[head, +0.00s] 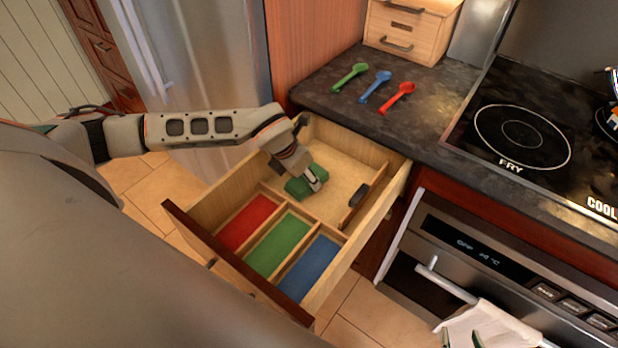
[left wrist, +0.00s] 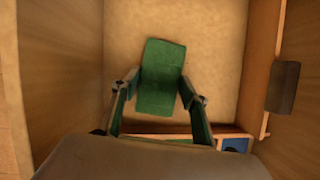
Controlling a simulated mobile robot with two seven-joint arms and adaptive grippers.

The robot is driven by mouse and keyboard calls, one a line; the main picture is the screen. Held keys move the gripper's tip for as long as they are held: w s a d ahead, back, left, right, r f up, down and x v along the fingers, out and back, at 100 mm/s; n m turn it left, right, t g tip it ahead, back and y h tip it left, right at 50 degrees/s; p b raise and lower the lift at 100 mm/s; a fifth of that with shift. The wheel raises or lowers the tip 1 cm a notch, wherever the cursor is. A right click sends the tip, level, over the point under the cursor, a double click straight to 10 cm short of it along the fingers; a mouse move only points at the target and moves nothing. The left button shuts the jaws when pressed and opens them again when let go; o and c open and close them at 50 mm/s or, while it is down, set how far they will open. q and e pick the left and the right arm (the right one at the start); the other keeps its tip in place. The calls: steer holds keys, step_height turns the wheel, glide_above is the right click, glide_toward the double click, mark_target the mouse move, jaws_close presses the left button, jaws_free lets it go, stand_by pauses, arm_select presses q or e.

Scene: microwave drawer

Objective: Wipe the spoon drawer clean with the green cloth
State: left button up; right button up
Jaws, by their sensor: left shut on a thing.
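The wooden spoon drawer (head: 350,248) is pulled open below the counter. Its front part has red (head: 246,222), green (head: 279,246) and blue (head: 310,270) lined compartments; the rear is a wide, plain wooden space. My left gripper (head: 313,181) reaches down into that rear space, shut on the green cloth (head: 297,188). In the left wrist view the cloth (left wrist: 160,78) sits between the fingertips over the pale drawer floor (left wrist: 212,60). I cannot tell how firmly it touches the floor. My right gripper cannot be made out in the head view.
Green (head: 350,76), blue (head: 375,86) and red (head: 397,97) spoons lie on the dark counter (head: 425,125). A dark block (head: 359,195) sits by the drawer's right-hand divider. A stovetop (head: 520,140) and an oven with a hanging towel (head: 490,330) are at the right; a fridge (head: 212,60) is behind.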

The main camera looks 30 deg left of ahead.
arm_select(q)
steer(key=shift+w+a+f, duration=0.15)
steer(key=shift+a, duration=0.9)
steer(key=shift+d, duration=0.9)
steer(key=shift+s+d, duration=0.2)
steer(key=shift+d, duration=0.15)
arm_select(e)
steer(key=shift+r, duration=0.3)
arm_select(q)
steer(key=shift+s+d+p, duration=0.1)
steer(key=shift+d+p, duration=0.3)
steer(key=shift+d, duration=0.8)
steer(key=shift+s+d, duration=0.15)
steer(key=shift+d, duration=0.6)
steer(key=shift+s+d+p, duration=0.1)
steer(key=shift+d+p, duration=0.2)
steer(key=shift+d, duration=0.2)
steer(key=shift+s+d, duration=0.1)
steer(key=shift+d, duration=0.6)
steer(key=shift+w+a, duration=0.25)
steer(key=shift+a, duration=1)
arm_select(e)
steer(key=shift+s+r, duration=0.25)
steer(key=shift+r, duration=0.3)
